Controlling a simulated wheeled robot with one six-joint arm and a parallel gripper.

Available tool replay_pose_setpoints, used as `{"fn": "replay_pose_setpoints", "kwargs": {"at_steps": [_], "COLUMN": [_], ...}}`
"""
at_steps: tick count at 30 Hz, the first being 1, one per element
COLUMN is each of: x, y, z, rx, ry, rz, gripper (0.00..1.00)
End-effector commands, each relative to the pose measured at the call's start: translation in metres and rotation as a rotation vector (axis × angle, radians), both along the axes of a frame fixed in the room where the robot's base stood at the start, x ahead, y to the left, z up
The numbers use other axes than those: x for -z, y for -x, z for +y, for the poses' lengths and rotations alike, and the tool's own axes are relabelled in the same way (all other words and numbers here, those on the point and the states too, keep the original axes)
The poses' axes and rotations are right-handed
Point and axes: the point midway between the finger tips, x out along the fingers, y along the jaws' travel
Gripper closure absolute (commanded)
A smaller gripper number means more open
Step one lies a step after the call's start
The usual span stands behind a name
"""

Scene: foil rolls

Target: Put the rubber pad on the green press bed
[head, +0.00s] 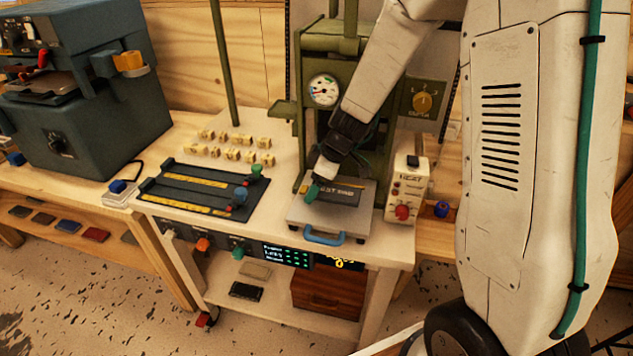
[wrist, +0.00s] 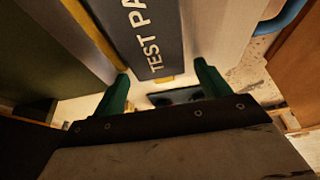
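The rubber pad (head: 345,195) is a dark slab with yellow edging and "TEST PAD" lettering. It appears to lie flat on the pale metal plate of the green press bed (head: 300,213), which has a blue handle (head: 323,237) in front. My gripper (head: 317,185) is low over the left end of the pad. In the wrist view, the pad (wrist: 150,30) lies ahead of my gripper (wrist: 161,72), its near end between the spread green fingertips. A small gap shows beside the right fingertip. I cannot tell whether the left one touches the pad's edge.
The green press frame with a pressure gauge (head: 323,90) stands behind the bed. A white control box (head: 407,188) is close on the right. A dark slotted fixture (head: 205,187) and several small yellow blocks (head: 240,155) are to the left.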

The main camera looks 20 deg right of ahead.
Motion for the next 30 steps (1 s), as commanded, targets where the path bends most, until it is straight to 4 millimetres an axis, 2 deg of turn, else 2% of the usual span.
{"fn": "replay_pose_setpoints", "kwargs": {"at_steps": [8,11,21,25,30], "x": [-0.005,-0.018,-0.084,-0.102,-0.113], "y": [0.000,0.002,0.019,0.023,0.027], "z": [-0.001,-0.005,-0.028,-0.034,-0.038], "rx": [0.002,0.002,0.003,0.002,0.002], "ry": [0.000,0.000,0.001,0.000,0.001], "rz": [-0.002,-0.005,-0.005,-0.004,-0.001], "gripper": [0.24,0.24,0.24,0.24,0.24]}}
